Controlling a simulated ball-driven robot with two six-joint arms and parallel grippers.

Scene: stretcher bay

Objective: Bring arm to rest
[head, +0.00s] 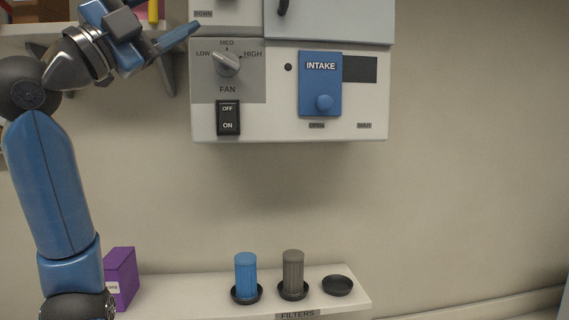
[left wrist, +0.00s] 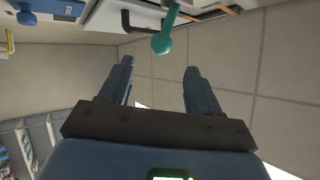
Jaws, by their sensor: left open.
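My left arm comes in at the left of the head view, bent upward. My left gripper (head: 168,20) is at the top left, in front of the wall and left of the white wall unit (head: 290,130). One blue finger shows clearly there; the other is partly cut off by the top edge. In the left wrist view, my left gripper (left wrist: 159,66) has its two fingers spread with nothing between them. A teal-ended lever (left wrist: 163,40) shows beyond the fingertips, apart from them as far as I can tell. My right gripper is in neither view.
The wall unit carries a fan knob (head: 226,63), an off/on switch (head: 228,118) and a blue intake slide (head: 320,80). Below, a shelf (head: 205,300) holds a blue filter (head: 246,273), a grey filter (head: 293,270), an empty black dish (head: 338,285) and a purple box (head: 121,275).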

